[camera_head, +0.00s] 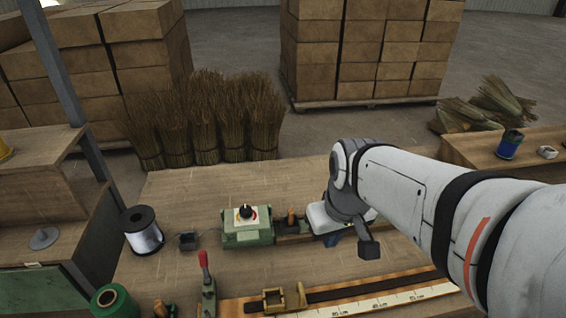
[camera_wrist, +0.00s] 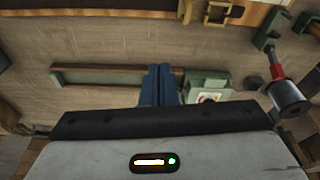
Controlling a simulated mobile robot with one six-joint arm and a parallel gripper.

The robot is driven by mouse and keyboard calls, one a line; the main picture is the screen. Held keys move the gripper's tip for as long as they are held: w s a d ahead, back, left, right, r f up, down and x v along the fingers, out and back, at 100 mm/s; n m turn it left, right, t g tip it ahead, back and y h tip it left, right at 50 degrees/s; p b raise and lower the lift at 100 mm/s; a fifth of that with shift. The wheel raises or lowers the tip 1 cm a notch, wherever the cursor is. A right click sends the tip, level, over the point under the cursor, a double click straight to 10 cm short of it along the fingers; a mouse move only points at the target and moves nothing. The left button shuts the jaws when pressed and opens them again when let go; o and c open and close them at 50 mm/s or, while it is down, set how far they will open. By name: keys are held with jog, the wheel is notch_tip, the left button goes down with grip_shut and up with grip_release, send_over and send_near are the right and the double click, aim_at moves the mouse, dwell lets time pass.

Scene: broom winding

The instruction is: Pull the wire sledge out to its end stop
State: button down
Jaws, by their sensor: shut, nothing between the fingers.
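A green box with a rotary knob (camera_head: 246,226) stands on the workbench, and a low green-edged rail runs to the right from it. A small dark block with an orange-brown upright (camera_head: 291,222), apparently the wire sledge, sits on the rail close to the box. My gripper (camera_head: 333,240) points down over the rail, to the right of this block. In the wrist view, its blue fingers (camera_wrist: 160,72) are together and empty in front of the rail (camera_wrist: 100,76), beside the green box (camera_wrist: 208,88). The sledge is not clearly visible there, probably hidden behind the fingers.
A silver wire spool (camera_head: 144,232) and a small dark box (camera_head: 188,241) stand left of the green box. A red-handled clamp (camera_head: 207,280) and a long ruler (camera_head: 390,300) with a wooden slide lie in front. Brush bundles (camera_head: 210,120) stand behind the bench.

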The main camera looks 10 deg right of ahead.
jog(key=w+d+f+n+g+y, duration=0.1)
jog(key=w+d+f+n, duration=0.1)
jog(key=w+n, duration=0.6)
jog(key=w+d+f+n+g+y, duration=0.1)
jog(key=w+f+n, duration=0.3)
jog(key=w+n, duration=0.4)
jog(key=w+y, duration=0.1)
jog(key=w, duration=0.5)
jog(key=shift+d+f, duration=0.4)
send_over(304, 226)
jog(key=f, duration=0.9)
jog(key=shift+d+f+p, duration=0.2)
jog(key=shift+f+p, duration=0.1)
jog(key=shift+p, duration=0.05)
jog(key=shift+a, duration=0.2)
jog(key=shift+d, duration=0.6)
jog(key=d+b, duration=0.5)
jog(key=d, duration=2.1)
jog(key=shift+b, duration=0.35)
jog(key=shift+r, duration=0.1)
